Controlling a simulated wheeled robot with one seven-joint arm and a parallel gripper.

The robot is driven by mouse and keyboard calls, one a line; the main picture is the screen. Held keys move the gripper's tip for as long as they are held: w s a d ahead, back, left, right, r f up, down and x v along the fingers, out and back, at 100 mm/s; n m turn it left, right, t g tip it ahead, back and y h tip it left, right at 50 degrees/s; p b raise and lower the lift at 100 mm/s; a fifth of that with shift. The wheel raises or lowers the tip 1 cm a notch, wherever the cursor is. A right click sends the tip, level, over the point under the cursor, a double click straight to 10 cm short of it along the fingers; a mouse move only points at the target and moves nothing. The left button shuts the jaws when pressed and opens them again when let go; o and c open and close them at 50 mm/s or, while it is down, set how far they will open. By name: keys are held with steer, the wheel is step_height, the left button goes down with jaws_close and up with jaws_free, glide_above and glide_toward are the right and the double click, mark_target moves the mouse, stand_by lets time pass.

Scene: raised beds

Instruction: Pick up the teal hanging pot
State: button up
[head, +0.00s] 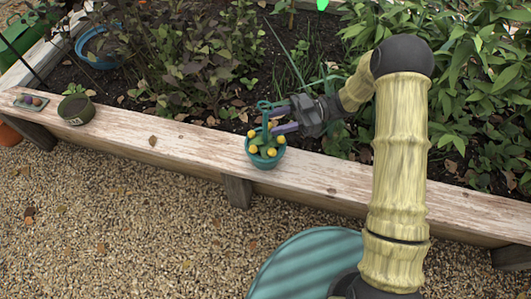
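The teal hanging pot (265,160) stands upright on the wooden rim of the raised bed, near the middle of the head view. It holds a green plant with yellow fruits or flowers, and a teal hanger rises above it. My gripper (273,121) reaches in from the right at the height of the hanger, just above the plant. Its two fingers look apart, one above the other in the picture, with the hanger at their tips. Whether they touch the hanger cannot be told.
The wooden rim (170,142) runs across the view, with gravel in front. A dark green bowl (76,109) and a small tray (31,101) sit on it at the left. A blue pot (99,46) lies in the bed. Dense leafy plants (470,100) stand behind my arm.

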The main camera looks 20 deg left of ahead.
steer(key=shift+a, duration=0.1)
steer(key=b+x, duration=0.2)
steer(key=x, duration=0.3)
steer(key=shift+s+a, duration=0.1)
steer(key=shift+c, duration=0.4)
jaws_close()
steer(key=shift+w, duration=0.2)
stand_by(0.6)
